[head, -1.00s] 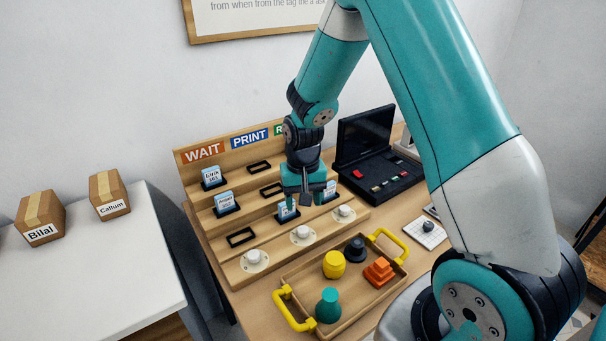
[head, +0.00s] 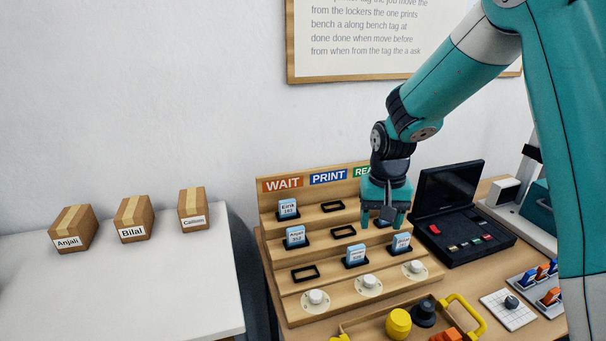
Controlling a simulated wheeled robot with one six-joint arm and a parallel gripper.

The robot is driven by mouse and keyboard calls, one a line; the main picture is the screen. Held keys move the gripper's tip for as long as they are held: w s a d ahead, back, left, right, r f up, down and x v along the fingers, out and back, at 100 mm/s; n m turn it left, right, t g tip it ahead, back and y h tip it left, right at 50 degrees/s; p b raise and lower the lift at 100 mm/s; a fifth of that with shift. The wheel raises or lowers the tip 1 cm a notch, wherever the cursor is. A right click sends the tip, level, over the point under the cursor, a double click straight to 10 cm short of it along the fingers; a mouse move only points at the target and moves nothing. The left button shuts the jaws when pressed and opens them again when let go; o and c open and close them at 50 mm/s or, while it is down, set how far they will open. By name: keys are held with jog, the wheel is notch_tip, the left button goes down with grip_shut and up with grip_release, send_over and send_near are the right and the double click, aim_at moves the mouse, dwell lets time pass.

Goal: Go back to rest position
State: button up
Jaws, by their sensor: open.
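My gripper (head: 386,222) is open and points down over the right column of the stepped wooden rack (head: 350,292). No tag shows between its fingers. A blue-and-white tag (head: 401,243) stands in the rack just below and to the right of the fingers. Another tag (head: 355,255) stands in the middle column. The Anjali tag (head: 295,237) and the Eirik tag (head: 288,208) stand in the left column under the WAIT sign (head: 283,184). My gripper hides part of the right column's upper steps and the sign above.
A wooden tray (head: 365,325) with yellow handles holds several coloured parts in front of the rack. A black open case (head: 463,222) stands right of the rack. Boxes labelled Anjali (head: 73,229), Bilal (head: 134,219) and Callum (head: 193,208) sit on the white table (head: 120,285) at left.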

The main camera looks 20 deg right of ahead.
jog(key=s+a+r+n+y, duration=0.2)
jog(key=s+a+r+n, duration=0.3)
jog(key=s+a, duration=0.4)
jog(key=s+a+r+n+y, duration=0.2)
jog(key=s+a+r+n, duration=0.4)
jog(key=s+a, duration=0.3)
jog(key=s+r, duration=0.1)
jog(key=s, duration=0.3)
jog(key=shift+s+r, duration=0.15)
jog(key=shift+s, duration=0.25)
dwell(0.3)
